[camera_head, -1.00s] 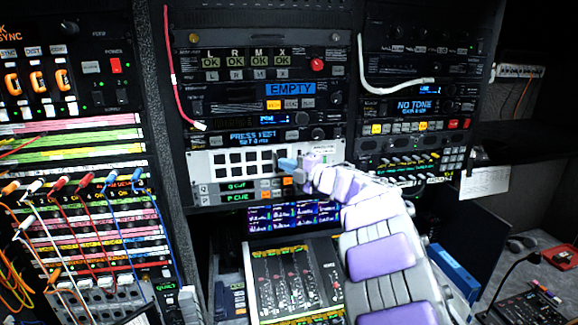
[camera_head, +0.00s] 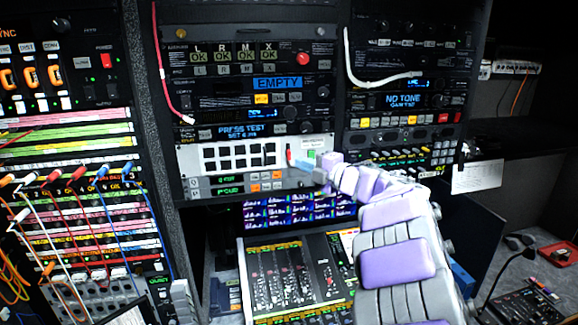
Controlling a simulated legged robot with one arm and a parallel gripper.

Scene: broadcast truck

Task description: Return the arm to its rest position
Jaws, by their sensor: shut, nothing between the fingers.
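My arm (camera_head: 397,262), with purple and white segments, rises from the bottom right toward the equipment rack. My gripper (camera_head: 294,163) is at its far end, small in the picture, in front of the right part of a white panel with black square keys (camera_head: 240,157). The gripper is shut with nothing in it. I cannot tell whether its tip touches the panel. The arm hides part of the rack below the panel and the right side of the mixer.
A mixing console (camera_head: 290,278) lies below the rack, left of my arm. A patch bay (camera_head: 85,215) with many coloured cables stands at the left. A red cable (camera_head: 160,70) and a white cable (camera_head: 352,75) hang on the rack. A desk with a red tray (camera_head: 560,254) is at the right.

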